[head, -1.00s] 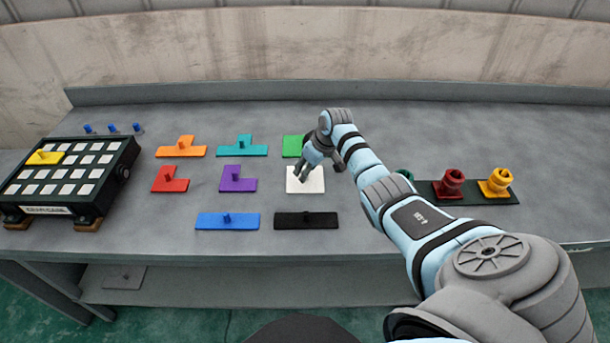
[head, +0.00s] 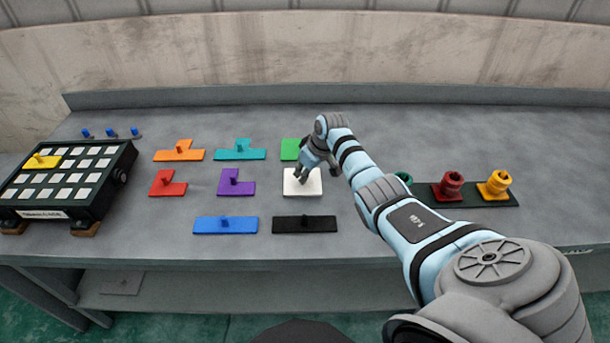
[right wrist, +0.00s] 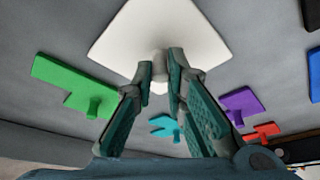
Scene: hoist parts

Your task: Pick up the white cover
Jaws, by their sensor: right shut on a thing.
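The white cover (head: 303,187) is a flat square plate with a knob on top, in the middle of the bench in the head view. In the right wrist view the white cover (right wrist: 160,32) fills the top centre, with its pale knob between the fingertips. My right gripper (head: 302,177) is over the cover and shut on its knob; the fingers also show in the right wrist view (right wrist: 160,75). I cannot tell whether the cover is clear of the bench. My left gripper is not in view.
Close around are the green (head: 290,149), purple (head: 236,183), black (head: 304,224) and blue (head: 225,225) pieces. A black keypad box (head: 110,190) stands at the left. A dark strip with coloured knobs (head: 480,198) lies at the right. The bench's back is clear.

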